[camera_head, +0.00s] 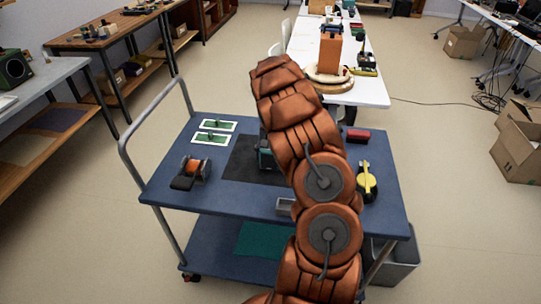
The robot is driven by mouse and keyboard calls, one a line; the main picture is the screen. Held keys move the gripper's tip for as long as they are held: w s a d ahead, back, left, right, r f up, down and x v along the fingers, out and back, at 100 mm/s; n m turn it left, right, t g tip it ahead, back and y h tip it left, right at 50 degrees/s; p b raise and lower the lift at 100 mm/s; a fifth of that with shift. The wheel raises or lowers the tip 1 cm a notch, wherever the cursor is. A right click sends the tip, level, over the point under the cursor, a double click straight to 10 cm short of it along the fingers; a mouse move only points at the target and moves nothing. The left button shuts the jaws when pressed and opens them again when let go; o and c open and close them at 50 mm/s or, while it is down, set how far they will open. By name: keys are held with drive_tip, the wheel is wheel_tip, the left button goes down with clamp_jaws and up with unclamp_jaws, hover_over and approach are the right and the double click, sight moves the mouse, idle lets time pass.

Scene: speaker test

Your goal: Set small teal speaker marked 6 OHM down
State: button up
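The blue cart top (226,198) also bears two white-framed green boards (208,138), an orange spool device (194,170), a yellow tool (367,182), a red box (358,135) and a small grey tray (285,207). A white table (300,45) stands behind.

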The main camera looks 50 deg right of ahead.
drive_tip(key=o, duration=0.4)
drive_tip(key=shift+r, duration=0.1)
drive_tip(key=r, duration=0.3)
drive_tip(key=r+b, duration=0.1)
drive_tip(key=r, duration=0.3)
drive_tip(key=d+r+b, duration=0.1)
drive_tip(key=r, duration=0.3)
drive_tip(key=shift+w+d+r, duration=0.1)
drive_tip(key=shift+w+r, duration=0.1)
drive_tip(key=shift+w, duration=0.15)
drive_tip(key=shift+r, duration=0.25)
